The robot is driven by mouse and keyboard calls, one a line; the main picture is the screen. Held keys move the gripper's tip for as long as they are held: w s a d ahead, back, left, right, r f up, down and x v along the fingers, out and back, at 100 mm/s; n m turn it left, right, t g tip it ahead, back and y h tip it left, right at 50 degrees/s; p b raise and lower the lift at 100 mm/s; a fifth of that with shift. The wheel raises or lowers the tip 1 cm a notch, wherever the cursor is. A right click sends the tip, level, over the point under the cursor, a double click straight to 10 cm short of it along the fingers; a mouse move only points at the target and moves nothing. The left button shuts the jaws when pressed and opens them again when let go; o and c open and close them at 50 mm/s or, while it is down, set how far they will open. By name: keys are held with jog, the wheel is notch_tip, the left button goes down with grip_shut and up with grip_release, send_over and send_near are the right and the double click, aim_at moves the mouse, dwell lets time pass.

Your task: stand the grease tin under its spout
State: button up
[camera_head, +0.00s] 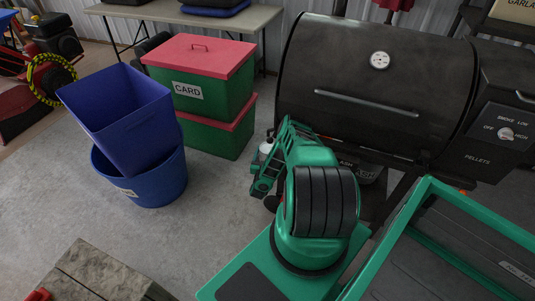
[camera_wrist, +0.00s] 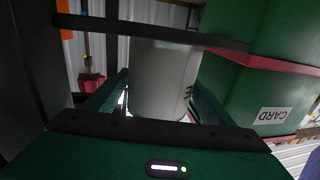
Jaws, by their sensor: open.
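A pale grey-white cylinder, which looks like the grease tin (camera_wrist: 165,75), stands between the fingers of my gripper (camera_wrist: 157,92) in the wrist view. Dark lettering shows at its right edge. The fingers are open on either side of it; I cannot tell whether they touch it. In the head view my gripper (camera_head: 264,170) is low, just left of the grill, and a small white part of the tin (camera_head: 266,148) shows beside it; my arm hides the rest. The black pellet grill (camera_head: 350,75) stands behind. I cannot make out its spout.
A dark bucket with an ASH label (camera_head: 362,172) sits under the grill, right beside my arm. Red-lidded green CARD boxes (camera_head: 205,90) are stacked at left of the grill. Blue bins (camera_head: 140,178) stand further left. The concrete floor between the bins and my base is clear.

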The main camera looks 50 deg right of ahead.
jog(key=v, duration=1.1)
jog(key=shift+s+a, duration=0.2)
jog(key=shift+a, duration=0.15)
